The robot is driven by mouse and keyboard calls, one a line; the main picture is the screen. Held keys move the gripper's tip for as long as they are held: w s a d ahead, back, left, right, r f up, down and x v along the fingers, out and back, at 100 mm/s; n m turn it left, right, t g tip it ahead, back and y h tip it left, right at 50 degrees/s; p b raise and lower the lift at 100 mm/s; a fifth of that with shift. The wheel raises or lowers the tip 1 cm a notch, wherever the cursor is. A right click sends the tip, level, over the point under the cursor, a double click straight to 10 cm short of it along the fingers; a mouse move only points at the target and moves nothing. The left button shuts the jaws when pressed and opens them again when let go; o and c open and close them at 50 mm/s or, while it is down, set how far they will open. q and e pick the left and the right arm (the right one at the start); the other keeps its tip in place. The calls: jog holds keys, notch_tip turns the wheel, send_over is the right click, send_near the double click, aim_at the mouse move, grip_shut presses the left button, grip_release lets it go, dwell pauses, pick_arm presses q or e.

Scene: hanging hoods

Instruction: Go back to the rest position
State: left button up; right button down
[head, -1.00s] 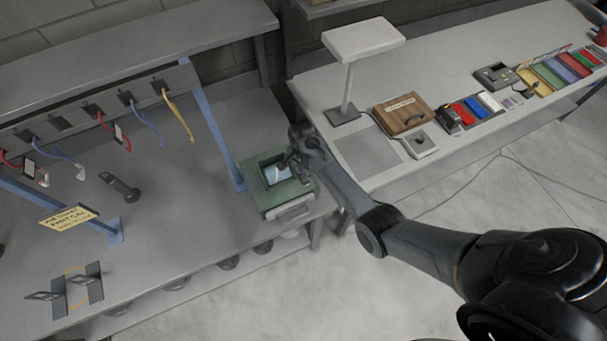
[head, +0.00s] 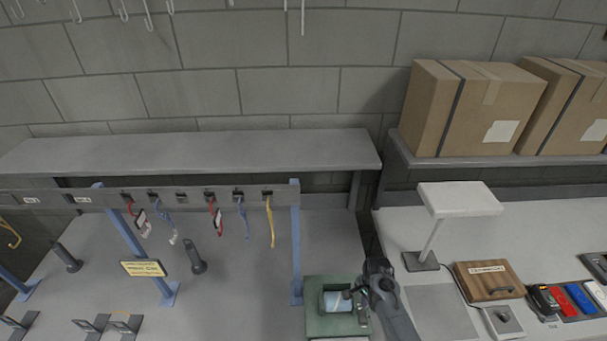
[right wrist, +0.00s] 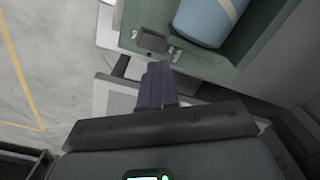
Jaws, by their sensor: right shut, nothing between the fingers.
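My right gripper (head: 354,294) is at the green box (head: 316,322) on the right end of the left bench in the head view. In the right wrist view its fingers (right wrist: 158,84) are together and empty, over or beside the rim of the green box (right wrist: 125,58). A light blue object with a pale band (right wrist: 208,18) lies inside the box; it also shows in the head view (head: 338,301). I cannot tell whether the fingers touch the box. My left gripper is not in view.
A rail (head: 85,199) with hanging coloured straps stands left of the box. A lamp (head: 459,199), a wooden box (head: 489,280) and coloured items are on the right bench. Cardboard boxes (head: 474,108) sit on a shelf above. The bench surface between rail and box is partly clear.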

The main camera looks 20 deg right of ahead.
jog(key=shift+s+d+n, duration=0.1)
jog(key=shift+s+n, duration=0.2)
jog(key=shift+s, duration=0.15)
jog(key=s+a+r+n+t, duration=0.1)
jog(key=s+a+r+n, duration=0.3)
jog(key=s, duration=0.4)
jog(key=s+a+r+n+t, duration=0.1)
jog(key=s+a+r+n, duration=0.3)
jog(key=s+r+n, duration=0.3)
jog(key=s+a+r+n+t, duration=0.1)
jog(key=s+a+r+n, duration=0.3)
jog(key=s, duration=0.7)
jog(key=shift+s+a+r+n+t, duration=0.3)
jog(key=shift+a+r+n, duration=0.1)
jog(key=shift+r+n, duration=0.3)
